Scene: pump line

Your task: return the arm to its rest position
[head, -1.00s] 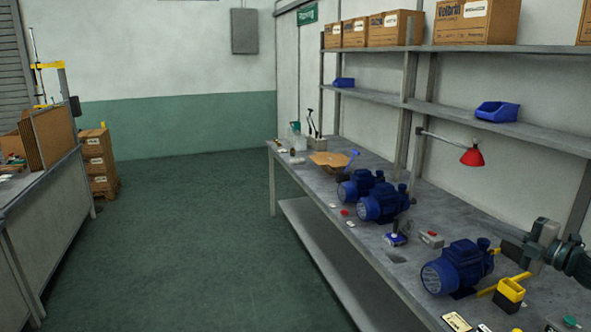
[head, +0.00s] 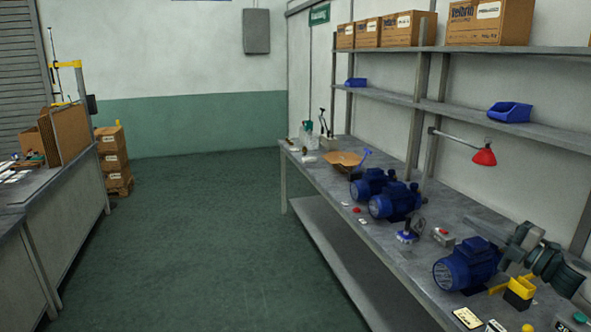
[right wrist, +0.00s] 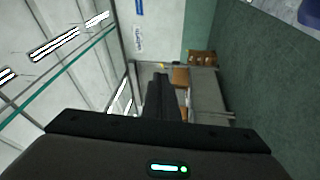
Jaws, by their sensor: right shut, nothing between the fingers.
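My right arm enters the head view from the right edge. That view looks out across the room, rotated, with a bench and cartons beyond. My left gripper is in neither view.
The grey workbench (head: 322,172) carries several blue pumps, a yellow holder (head: 519,287) below my right gripper, and a small grey box (head: 442,237). A red lamp (head: 484,156) and shelves overhang it. The green floor (head: 215,230) is clear.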

